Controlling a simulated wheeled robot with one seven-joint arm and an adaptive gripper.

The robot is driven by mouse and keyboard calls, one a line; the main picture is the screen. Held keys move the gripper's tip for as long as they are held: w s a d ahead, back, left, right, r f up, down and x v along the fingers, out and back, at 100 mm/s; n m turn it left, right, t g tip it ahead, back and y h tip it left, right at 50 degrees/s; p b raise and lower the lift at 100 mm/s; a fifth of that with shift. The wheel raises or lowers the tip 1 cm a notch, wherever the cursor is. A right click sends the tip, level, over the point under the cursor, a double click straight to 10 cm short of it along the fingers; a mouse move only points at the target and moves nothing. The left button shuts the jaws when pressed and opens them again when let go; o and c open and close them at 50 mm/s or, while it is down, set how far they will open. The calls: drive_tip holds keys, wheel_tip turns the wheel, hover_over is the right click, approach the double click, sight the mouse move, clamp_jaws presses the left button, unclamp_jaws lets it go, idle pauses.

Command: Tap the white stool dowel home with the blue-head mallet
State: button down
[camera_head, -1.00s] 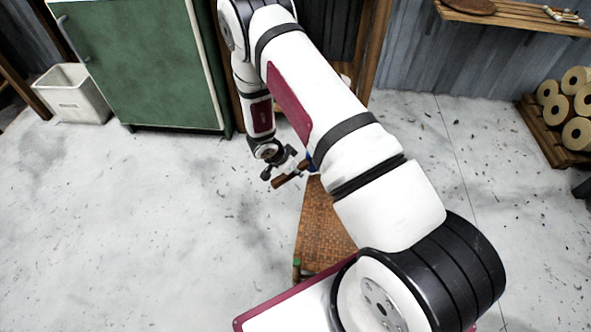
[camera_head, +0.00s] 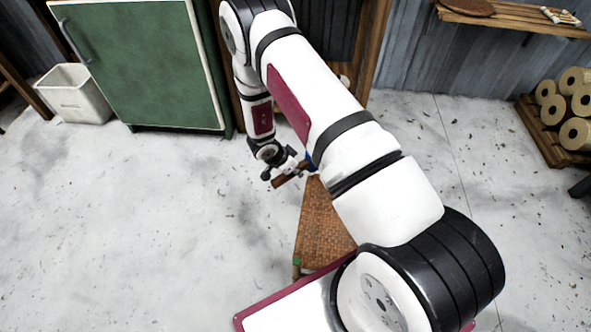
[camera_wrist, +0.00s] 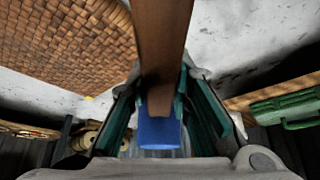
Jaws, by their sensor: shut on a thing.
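My gripper (camera_head: 284,171) is shut on the brown wooden handle (camera_wrist: 161,40) of the mallet. The handle stands between the two green-lined fingers in the wrist view. The mallet's blue head (camera_wrist: 160,132) shows just below the handle's end there. The head camera shows the mallet (camera_head: 284,180) beside the far end of the woven stool (camera_head: 325,228), partly behind my arm. The stool's seat also fills the upper left of the wrist view (camera_wrist: 65,45). A green dowel end (camera_head: 296,262) shows at its near left corner and a yellow spot (camera_wrist: 88,98) at a seat edge. I cannot make out the white dowel.
A green cabinet (camera_head: 140,65) and a white bin (camera_head: 75,95) stand at the back left. Rolls on a wooden rack (camera_head: 565,140) are at the right. The grey floor left of the stool is clear. My arm hides much of the stool.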

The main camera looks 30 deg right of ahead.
idle(0.3)
wheel_tip(320, 180, down, 4)
drive_tip(key=shift+r+b, duration=0.15)
drive_tip(key=shift+b, duration=0.95)
wheel_tip(320, 180, up, 4)
drive_tip(key=p, duration=0.3)
drive_tip(key=shift+f, duration=0.2)
drive_tip(key=shift+f, duration=0.1)
drive_tip(key=shift+f, duration=0.3)
